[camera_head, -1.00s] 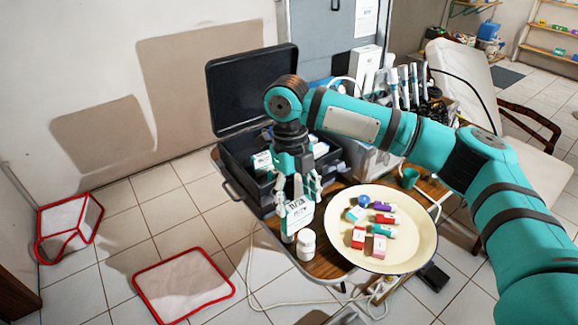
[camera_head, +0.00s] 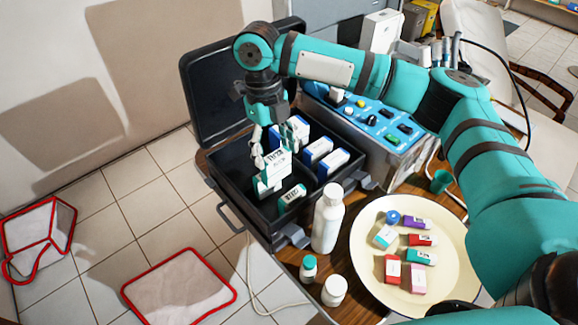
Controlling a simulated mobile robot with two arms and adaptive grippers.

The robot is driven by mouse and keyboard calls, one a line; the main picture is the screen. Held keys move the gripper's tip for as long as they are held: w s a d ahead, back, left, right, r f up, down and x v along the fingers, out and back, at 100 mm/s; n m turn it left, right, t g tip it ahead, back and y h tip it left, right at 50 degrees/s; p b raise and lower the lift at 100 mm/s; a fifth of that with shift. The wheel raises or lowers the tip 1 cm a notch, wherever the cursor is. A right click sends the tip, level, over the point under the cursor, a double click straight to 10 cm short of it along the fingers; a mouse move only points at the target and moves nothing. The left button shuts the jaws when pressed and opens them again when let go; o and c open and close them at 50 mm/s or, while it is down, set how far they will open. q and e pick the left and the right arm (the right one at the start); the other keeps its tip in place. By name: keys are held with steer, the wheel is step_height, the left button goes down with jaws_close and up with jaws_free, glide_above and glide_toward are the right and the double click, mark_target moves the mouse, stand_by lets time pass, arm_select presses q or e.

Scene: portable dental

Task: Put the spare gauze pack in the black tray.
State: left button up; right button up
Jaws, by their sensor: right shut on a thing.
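The spare gauze pack (camera_head: 271,180), a white box with dark print and a teal edge, is in my right gripper (camera_head: 274,148). The gripper points down with its fingers shut around the pack's upper part. The pack hangs slightly tilted over the black tray (camera_head: 226,166), the lower half of an open black case. Several similar packs (camera_head: 318,150) stand in the tray to the right, and another pack (camera_head: 291,197) lies near its front. The pack overlaps the tray in the picture; its height above the floor of the tray is hard to tell. My left gripper is not in view.
A tall white bottle (camera_head: 327,218) and two small containers (camera_head: 309,266) (camera_head: 334,291) stand in front of the case. A cream round dish (camera_head: 366,278) with several small boxes is at right. The raised lid (camera_head: 205,85) backs the case. A blue-panelled device (camera_head: 375,120) stands beside it.

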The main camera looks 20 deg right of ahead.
mark_target(277, 180)
steer(key=f, duration=0.2)
steer(key=s+f, duration=0.1)
steer(key=f, duration=0.2)
steer(key=shift+p, duration=0.3)
steer(key=shift+f, duration=0.3)
step_height(277, 180, down, 4)
steer(key=shift+w+r, duration=0.1)
steer(key=o, duration=0.7)
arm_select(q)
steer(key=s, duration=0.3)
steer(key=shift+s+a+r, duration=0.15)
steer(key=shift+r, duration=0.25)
arm_select(e)
steer(key=o, duration=0.4)
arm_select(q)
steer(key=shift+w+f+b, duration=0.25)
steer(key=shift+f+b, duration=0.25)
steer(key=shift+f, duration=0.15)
arm_select(e)
steer(key=r, duration=0.4)
steer(key=w+r, duration=0.1)
steer(key=r, duration=0.7)
steer(key=shift+w+a, duration=0.3)
steer(key=shift+w, duration=0.1)
